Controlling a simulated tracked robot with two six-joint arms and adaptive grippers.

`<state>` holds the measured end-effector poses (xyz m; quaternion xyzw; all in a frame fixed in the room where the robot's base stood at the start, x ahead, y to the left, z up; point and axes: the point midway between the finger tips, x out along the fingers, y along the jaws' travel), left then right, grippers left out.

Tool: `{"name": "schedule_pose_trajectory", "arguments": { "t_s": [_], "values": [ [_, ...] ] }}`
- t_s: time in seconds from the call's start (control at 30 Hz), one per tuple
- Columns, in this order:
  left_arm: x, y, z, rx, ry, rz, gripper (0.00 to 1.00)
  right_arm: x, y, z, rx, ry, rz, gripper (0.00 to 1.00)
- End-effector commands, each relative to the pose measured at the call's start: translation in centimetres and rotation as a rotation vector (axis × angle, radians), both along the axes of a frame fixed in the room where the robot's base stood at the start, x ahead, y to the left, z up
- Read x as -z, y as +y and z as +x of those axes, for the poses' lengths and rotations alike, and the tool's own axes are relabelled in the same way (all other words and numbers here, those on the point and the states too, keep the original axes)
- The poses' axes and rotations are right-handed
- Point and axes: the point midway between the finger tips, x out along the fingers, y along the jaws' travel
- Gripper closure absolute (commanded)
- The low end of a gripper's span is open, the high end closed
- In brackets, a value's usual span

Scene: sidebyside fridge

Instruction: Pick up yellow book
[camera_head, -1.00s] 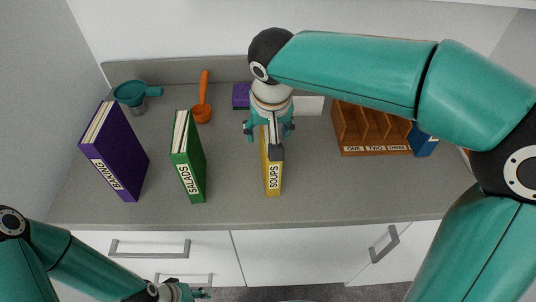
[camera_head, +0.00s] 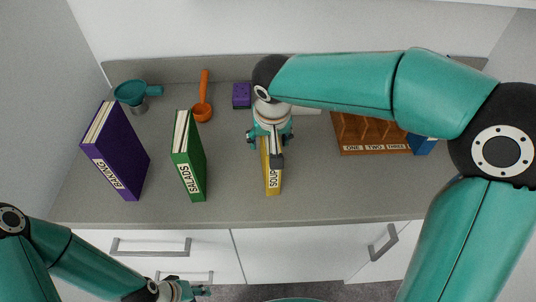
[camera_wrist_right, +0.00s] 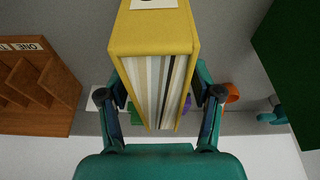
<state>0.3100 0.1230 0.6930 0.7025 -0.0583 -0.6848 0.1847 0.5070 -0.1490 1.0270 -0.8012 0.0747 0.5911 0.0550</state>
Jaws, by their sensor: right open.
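The yellow book (camera_head: 271,179), labelled SOUPS, stands upright on the grey counter. My right gripper (camera_head: 270,138) is over its top, hiding part of it in the head view. In the right wrist view the yellow book (camera_wrist_right: 155,38) shows its page edges between the two open fingers of my right gripper (camera_wrist_right: 160,95). One finger is on each side, with a small gap to the covers. My left gripper (camera_head: 188,292) is low at the bottom, below the counter front, small and partly cut off; its jaws are unclear.
A green SALADS book (camera_head: 187,157) and a purple BAKING book (camera_head: 116,154) stand to the left. A wooden rack (camera_head: 372,139) with a blue item (camera_head: 421,145) stands to the right. An orange scoop (camera_head: 202,108), teal funnel (camera_head: 131,93) and purple block (camera_head: 241,95) lie behind.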

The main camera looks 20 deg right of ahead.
Motion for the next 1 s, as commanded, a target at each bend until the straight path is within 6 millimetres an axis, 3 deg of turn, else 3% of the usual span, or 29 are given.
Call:
{"name": "schedule_pose_trajectory", "arguments": {
  "t_s": [0.6,1.0],
  "values": [
    [0.48,0.0,0.0,0.0,0.0,0.0,0.6,0.28,0.06,0.01,-0.001,0.0,0.001,0.35],
    [0.48,0.0,0.0,0.0,0.0,0.0,0.6,0.3,0.09,0.02,-0.001,0.0,0.001,1.0]
  ]
}}
